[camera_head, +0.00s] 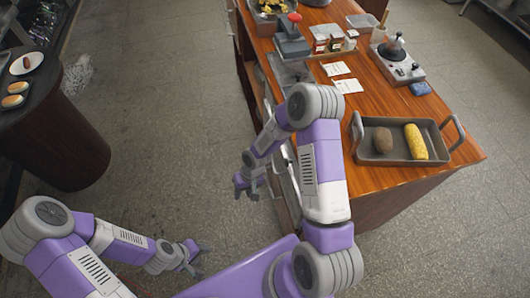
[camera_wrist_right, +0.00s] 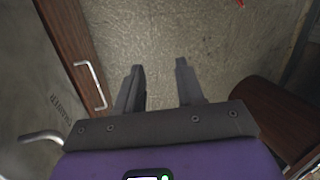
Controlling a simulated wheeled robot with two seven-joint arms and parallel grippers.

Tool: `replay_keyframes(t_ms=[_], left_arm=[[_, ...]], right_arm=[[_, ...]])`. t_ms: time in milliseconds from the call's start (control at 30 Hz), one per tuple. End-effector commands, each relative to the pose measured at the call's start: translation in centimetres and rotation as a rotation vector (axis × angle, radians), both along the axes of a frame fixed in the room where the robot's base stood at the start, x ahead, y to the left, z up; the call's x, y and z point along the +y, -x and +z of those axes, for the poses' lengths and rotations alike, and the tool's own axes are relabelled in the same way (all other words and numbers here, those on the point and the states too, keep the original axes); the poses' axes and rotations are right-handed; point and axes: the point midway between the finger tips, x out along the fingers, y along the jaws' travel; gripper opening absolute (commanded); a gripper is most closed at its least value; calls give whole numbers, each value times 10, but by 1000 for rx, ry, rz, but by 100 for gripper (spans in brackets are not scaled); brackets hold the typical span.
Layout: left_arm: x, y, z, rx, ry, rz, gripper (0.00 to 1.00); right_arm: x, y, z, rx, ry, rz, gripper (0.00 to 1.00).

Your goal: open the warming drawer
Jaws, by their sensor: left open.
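The wooden counter (camera_head: 390,180) has a front side facing my right arm. In the right wrist view a steel panel with faint lettering (camera_wrist_right: 62,108) and a bar handle (camera_wrist_right: 42,138) shows at the left. A wooden front beside it carries another bar handle (camera_wrist_right: 93,85). I cannot tell for sure which is the warming drawer. My right gripper (camera_head: 241,190), also in the right wrist view (camera_wrist_right: 158,68), is open and empty, beside the counter front and apart from both handles. My left gripper (camera_head: 199,258) is open and empty over the floor, left of the counter.
A grey tray (camera_head: 384,162) with a potato and a corn cob sits on the counter. A burner unit (camera_head: 397,66), paper cards and spice boxes stand further back. A dark round table (camera_head: 60,130) with food stands at the left. The floor (camera_head: 160,110) between is clear.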

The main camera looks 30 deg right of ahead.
Motion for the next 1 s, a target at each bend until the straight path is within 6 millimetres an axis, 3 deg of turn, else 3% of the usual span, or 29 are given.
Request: replay_keyframes(t_ms=[33,200,400,567,1000], left_arm=[[0,0,-16,0,0,1,47],[0,0,-37,0,0,1,47],[0,0,-49,0,0,1,47],[0,0,-52,-1,0,0,47],[0,0,-65,-1,0,0,47]], right_arm=[[-17,-26,-2,-8,51,7,38],[-84,-83,26,8,271,-15,38],[-139,-114,64,16,461,-92,38],[-153,-118,67,22,505,-115,38],[-163,-115,5,22,503,-112,38]])
